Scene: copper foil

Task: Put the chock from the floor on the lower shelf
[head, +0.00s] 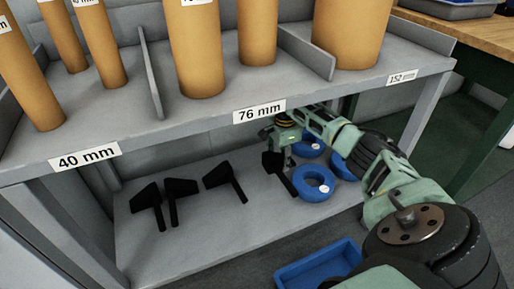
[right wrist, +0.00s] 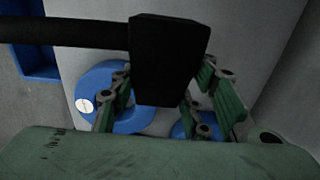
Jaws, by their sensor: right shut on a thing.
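My right gripper (head: 281,150) reaches in under the upper shelf, over the lower shelf (head: 205,233). It is shut on a black chock (head: 272,162), whose handle slants down toward the front. In the right wrist view the block of the chock (right wrist: 168,58) sits between the green fingers of the gripper (right wrist: 170,108), its handle pointing left. I cannot tell if the chock touches the shelf. More black chocks (head: 218,174) lie on the lower shelf to the left. My left gripper is not in view.
Blue rings (head: 314,184) lie on the lower shelf close to the held chock. A blue bin (head: 318,268) stands in front of the shelf. Brown tubes (head: 197,50) stand on the upper shelf, whose front edge carries size labels (head: 259,111). The lower shelf's front left is bare.

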